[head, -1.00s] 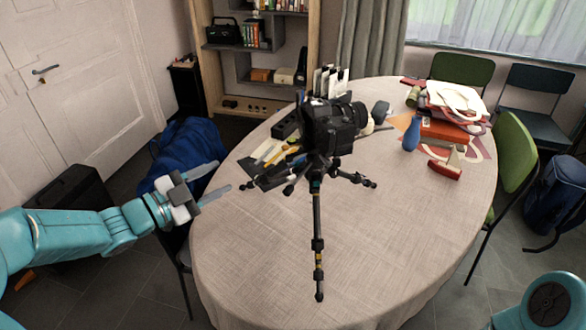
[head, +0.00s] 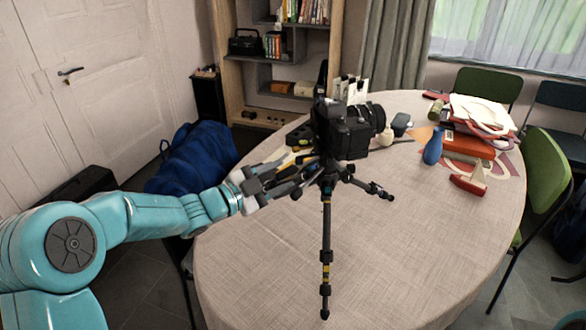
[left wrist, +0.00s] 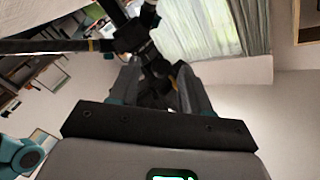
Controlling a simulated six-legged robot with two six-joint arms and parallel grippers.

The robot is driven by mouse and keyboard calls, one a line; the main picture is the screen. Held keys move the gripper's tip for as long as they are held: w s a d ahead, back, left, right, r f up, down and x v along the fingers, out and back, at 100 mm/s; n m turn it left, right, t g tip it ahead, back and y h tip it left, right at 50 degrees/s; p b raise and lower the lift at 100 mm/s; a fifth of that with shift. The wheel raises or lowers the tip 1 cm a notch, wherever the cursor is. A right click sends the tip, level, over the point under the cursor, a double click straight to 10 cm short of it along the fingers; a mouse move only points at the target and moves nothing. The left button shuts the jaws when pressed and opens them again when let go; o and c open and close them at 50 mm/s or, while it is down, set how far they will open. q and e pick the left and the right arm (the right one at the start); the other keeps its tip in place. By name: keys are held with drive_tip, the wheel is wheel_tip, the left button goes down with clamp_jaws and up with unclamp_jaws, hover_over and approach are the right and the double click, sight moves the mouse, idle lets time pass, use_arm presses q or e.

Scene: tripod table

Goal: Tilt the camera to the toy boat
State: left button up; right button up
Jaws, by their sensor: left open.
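The black camera (head: 340,132) sits on a tripod (head: 326,235) standing on the table, its lens facing right in the head view. The toy boat (head: 467,184), with a red hull and pale sail, lies on the table to the right of the camera and lower in the picture. My left gripper (head: 302,177) is open, its fingers reaching toward the tripod head just below the camera. In the left wrist view, dark tripod parts (left wrist: 135,38) show just beyond the fingers (left wrist: 157,85); whether they touch is unclear. My right gripper is out of view.
The cloth-covered table (head: 400,240) has clear room at the front. Dark and yellow tools lie behind my gripper. Green chairs (head: 548,165) stand at the right edge.

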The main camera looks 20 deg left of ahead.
sight(292, 170)
use_arm(q)
drive_tip(key=shift+x, duration=2.25)
drive_tip(key=shift+w, duration=0.1)
clamp_jaws()
